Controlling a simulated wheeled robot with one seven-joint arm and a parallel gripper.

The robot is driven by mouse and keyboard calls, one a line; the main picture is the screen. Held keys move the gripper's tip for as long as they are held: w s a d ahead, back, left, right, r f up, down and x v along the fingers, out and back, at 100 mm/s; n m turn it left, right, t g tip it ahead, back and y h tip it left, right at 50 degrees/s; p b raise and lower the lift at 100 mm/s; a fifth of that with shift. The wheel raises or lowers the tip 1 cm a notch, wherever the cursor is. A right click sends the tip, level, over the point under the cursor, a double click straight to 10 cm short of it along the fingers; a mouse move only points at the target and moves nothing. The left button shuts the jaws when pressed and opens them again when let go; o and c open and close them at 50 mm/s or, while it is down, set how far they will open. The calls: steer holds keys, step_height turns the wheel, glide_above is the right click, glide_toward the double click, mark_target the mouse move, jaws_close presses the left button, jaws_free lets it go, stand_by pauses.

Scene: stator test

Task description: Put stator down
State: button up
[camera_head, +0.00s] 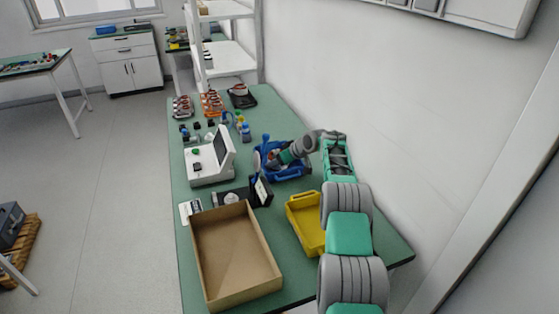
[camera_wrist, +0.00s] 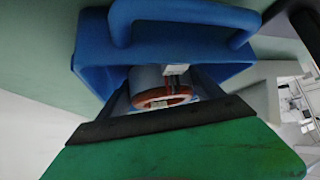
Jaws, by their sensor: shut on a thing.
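The stator (camera_wrist: 165,99), a grey cylinder with a copper-coloured ring and a white connector, sits between my gripper's fingers in the wrist view. My gripper (camera_wrist: 172,108) is shut on it. A blue holder with a raised handle (camera_wrist: 185,12) is right behind the stator in the wrist view. I cannot tell whether the stator touches it. In the head view, my gripper (camera_head: 272,158) reaches down over the blue holder (camera_head: 295,173) on the green table (camera_head: 270,120). The stator is too small and hidden to make out there.
A yellow bin (camera_head: 305,225) and an open, empty cardboard box (camera_head: 235,260) stand nearer on the table. A white device with a screen (camera_head: 211,165) is left of the blue holder. Trays with orange parts (camera_head: 212,103) lie at the far end. A wall runs along the right.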

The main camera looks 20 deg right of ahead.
steer(key=shift+r, duration=0.2)
steer(key=o, duration=2.1)
steer(key=shift+f, duration=0.15)
steer(key=shift+r, duration=0.3)
steer(key=shift+s+d, duration=0.1)
steer(key=shift+s, duration=0.1)
steer(key=b+v, duration=0.2)
steer(key=v, duration=0.9)
steer(key=shift+s+r, duration=0.2)
steer(key=shift+s, duration=0.05)
